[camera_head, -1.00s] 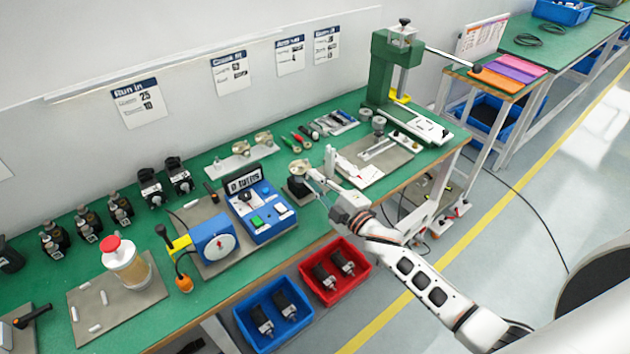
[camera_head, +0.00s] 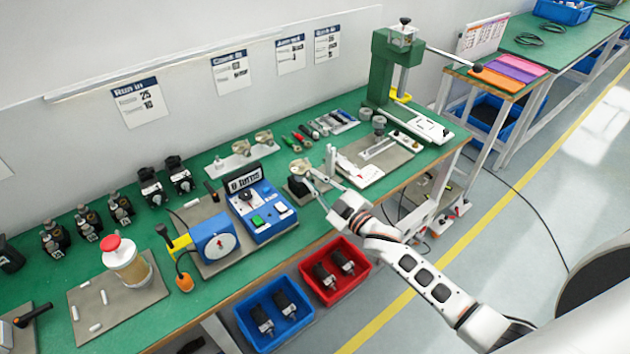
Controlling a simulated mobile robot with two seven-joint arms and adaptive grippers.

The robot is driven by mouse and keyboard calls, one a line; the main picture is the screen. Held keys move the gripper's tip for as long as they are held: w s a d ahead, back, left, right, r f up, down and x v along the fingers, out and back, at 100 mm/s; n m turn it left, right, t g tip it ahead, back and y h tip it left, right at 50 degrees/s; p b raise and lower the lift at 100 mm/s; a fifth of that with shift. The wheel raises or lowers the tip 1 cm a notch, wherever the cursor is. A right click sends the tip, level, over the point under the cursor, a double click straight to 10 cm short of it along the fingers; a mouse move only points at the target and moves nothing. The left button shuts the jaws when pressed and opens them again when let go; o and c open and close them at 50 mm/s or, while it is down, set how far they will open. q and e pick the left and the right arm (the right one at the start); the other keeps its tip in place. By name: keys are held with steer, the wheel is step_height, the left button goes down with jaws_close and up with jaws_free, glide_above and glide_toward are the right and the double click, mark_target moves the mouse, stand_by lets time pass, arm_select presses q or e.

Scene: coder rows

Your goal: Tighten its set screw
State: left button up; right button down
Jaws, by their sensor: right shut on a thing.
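A beige round part (camera_head: 300,167) sits on a small dark block (camera_head: 297,187) near the front edge of the green bench, right of the blue instrument box. My right gripper (camera_head: 313,179) reaches in from the lower right, its fingertips close against the right side of the beige part. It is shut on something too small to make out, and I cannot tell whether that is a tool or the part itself. The set screw cannot be made out at this size. My left gripper is not in view.
The blue box (camera_head: 262,208) with a small display and the blue dial gauge (camera_head: 214,240) stand to the left. A white stand (camera_head: 331,160) is close on the right. Red (camera_head: 335,272) and blue (camera_head: 273,314) bins hang below the bench edge.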

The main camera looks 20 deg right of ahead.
steer(key=shift+s+f, duration=0.1)
steer(key=shift+f, duration=0.2)
steer(key=c, duration=2.2)
jaws_free()
steer(key=shift+o, duration=1.2)
steer(key=shift+r, duration=0.2)
steer(key=v, duration=1.2)
steer(key=shift+d, duration=0.1)
